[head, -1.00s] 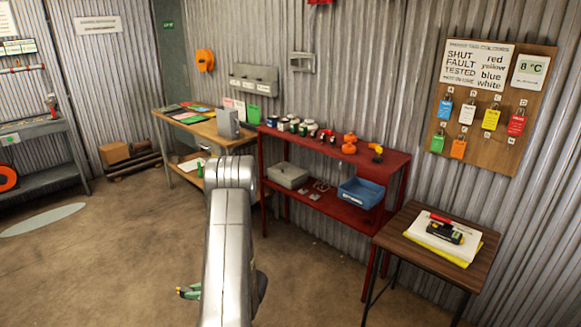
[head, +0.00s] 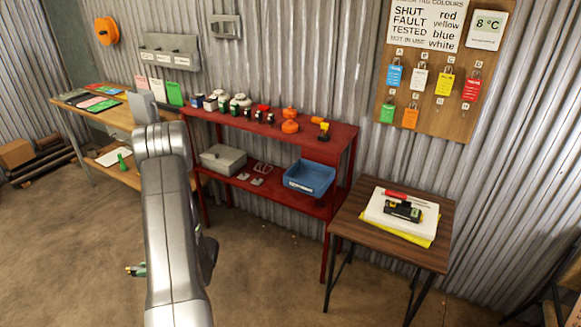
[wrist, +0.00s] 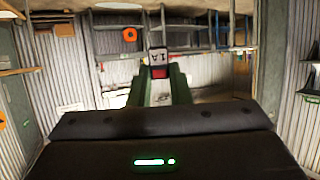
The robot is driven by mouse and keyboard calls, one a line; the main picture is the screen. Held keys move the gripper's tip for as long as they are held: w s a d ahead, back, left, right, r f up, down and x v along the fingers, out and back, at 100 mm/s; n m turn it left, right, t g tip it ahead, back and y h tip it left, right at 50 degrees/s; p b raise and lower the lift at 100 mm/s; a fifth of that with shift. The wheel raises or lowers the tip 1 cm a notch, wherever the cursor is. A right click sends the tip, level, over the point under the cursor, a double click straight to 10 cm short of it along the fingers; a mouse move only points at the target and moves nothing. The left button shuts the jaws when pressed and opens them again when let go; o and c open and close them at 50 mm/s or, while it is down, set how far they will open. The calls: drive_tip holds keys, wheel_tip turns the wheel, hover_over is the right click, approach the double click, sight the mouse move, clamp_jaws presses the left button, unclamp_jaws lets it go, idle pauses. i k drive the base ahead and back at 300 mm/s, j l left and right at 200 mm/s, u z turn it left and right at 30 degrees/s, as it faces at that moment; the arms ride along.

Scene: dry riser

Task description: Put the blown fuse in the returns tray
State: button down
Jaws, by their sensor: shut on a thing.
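My gripper (wrist: 160,82) has green fingers and is shut on a small block with a dark top marked "1A" and a red part below, which I take to be the fuse (wrist: 158,57). A blue open tray (head: 309,178) sits on the lower shelf of the red bench, right of centre.
The red bench (head: 335,140) has jars and orange items on top; a grey box (head: 223,159) is on its lower shelf. A small wooden table (head: 350,222) with a meter (head: 403,211) stands at right. A tag board (head: 440,60) hangs above. Floor in front is clear.

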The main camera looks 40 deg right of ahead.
sight(314, 180)
drive_tip(key=i+l, duration=0.1)
drive_tip(key=l, duration=0.45)
drive_tip(key=i+l, duration=0.1)
drive_tip(key=l, duration=0.4)
drive_tip(key=i+l, duration=0.15)
drive_tip(key=l, duration=0.4)
drive_tip(key=i+l, duration=0.1)
drive_tip(key=l, duration=0.4)
drive_tip(key=u, duration=0.05)
